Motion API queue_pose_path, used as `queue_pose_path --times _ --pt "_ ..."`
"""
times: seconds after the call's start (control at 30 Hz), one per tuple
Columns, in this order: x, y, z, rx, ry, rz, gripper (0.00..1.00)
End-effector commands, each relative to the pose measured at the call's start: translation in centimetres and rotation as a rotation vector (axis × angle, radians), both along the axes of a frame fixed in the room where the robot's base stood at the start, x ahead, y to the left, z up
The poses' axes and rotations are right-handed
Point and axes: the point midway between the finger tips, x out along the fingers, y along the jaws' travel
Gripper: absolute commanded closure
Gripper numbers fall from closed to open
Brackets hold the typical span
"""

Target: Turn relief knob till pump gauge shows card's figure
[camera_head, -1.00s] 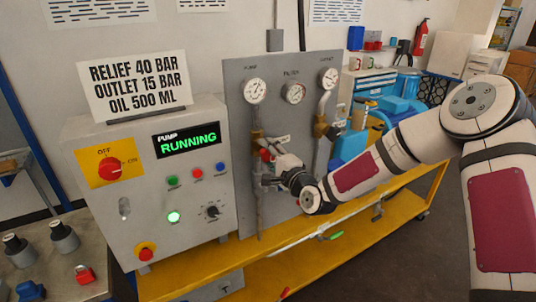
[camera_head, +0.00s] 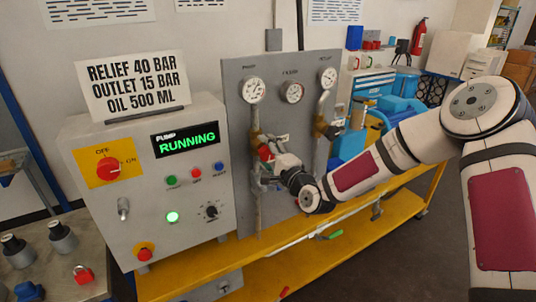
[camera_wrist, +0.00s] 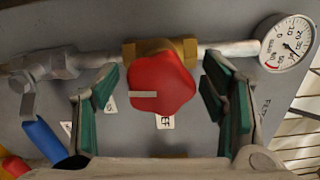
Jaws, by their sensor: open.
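The red relief knob (camera_wrist: 162,84) sits on a brass valve body on the grey panel (camera_wrist: 222,15). In the wrist view it lies between the green-padded fingers of my gripper (camera_wrist: 160,100), with a gap on both sides. My gripper is open. A pale mark on the knob points left. In the head view the knob (camera_head: 265,153) is partly hidden by my gripper (camera_head: 270,166). The pump gauge (camera_head: 253,91) is at the panel's upper left; its reading is too small to tell. The card (camera_head: 133,86) reads relief 40 bar, outlet 15 bar, oil 500 ml.
The filter gauge (camera_head: 292,92) and outlet gauge (camera_head: 328,77) are right of the pump gauge. The control box (camera_head: 85,205) shows "PUMP RUNNING". A blue-handled valve (camera_wrist: 45,138) is left of the fingers in the wrist view. Pipes run close around my gripper.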

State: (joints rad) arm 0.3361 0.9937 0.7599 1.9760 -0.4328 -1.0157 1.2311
Motion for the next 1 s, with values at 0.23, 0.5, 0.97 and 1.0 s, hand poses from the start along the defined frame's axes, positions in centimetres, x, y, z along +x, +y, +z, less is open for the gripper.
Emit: queue_pose_path --times 0.23,0.5,0.97,1.0 --pt "-1.8 -1.3 -0.1 -0.001 0.002 0.0 0.34" --pt "-6.4 -4.4 0.0 0.0 0.002 -0.001 0.34" --pt "-9.9 -6.8 0.0 0.001 -0.001 -0.001 0.34" --pt "-9.9 -6.8 0.0 0.001 -0.001 -0.001 0.34"
